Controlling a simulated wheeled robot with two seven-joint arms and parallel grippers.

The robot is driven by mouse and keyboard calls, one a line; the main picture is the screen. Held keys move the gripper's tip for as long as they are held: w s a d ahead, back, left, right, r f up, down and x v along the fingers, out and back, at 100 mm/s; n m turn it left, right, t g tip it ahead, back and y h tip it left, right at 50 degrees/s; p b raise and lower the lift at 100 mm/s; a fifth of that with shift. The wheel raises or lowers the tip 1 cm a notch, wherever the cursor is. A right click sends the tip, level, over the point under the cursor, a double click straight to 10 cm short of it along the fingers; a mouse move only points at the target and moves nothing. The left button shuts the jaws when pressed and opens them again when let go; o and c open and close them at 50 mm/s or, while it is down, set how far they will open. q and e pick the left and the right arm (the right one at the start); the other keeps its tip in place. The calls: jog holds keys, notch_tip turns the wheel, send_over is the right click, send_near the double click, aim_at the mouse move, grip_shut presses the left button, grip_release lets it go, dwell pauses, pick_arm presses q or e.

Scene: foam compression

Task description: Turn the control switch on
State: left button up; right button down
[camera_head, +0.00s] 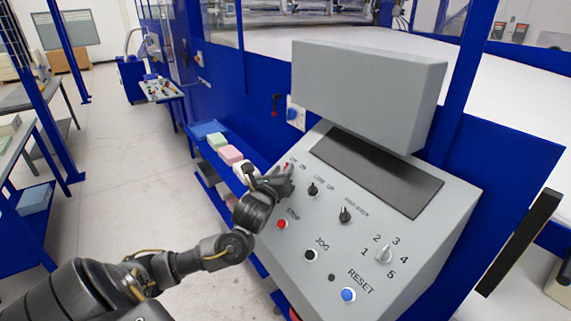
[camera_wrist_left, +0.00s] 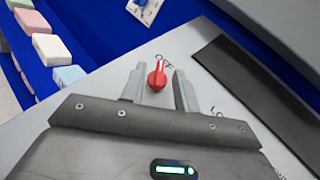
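The control switch is a red rotary knob (camera_wrist_left: 157,76) on the sloped grey control panel (camera_head: 320,235). In the left wrist view it stands between the tips of my left gripper (camera_wrist_left: 158,88), with a gap on each side. My left gripper is open around the knob and does not visibly touch it. In the head view my left gripper (camera_head: 285,177) is at the panel's upper left corner and hides most of the knob. The label beside the knob is partly covered by the fingers. My right gripper is not in view.
The panel also carries black knobs (camera_head: 313,188), a red STOP button (camera_head: 281,224), a blue RESET button (camera_head: 348,295) and a numbered selector (camera_head: 384,254). A grey box (camera_head: 368,92) overhangs the panel's top. Coloured foam blocks (camera_head: 230,155) lie to the left.

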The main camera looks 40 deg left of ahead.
pick_arm(q)
jog(key=shift+p+x, duration=0.3)
jog(key=shift+x, duration=1.1)
jog(key=shift+c, duration=0.2)
grip_shut()
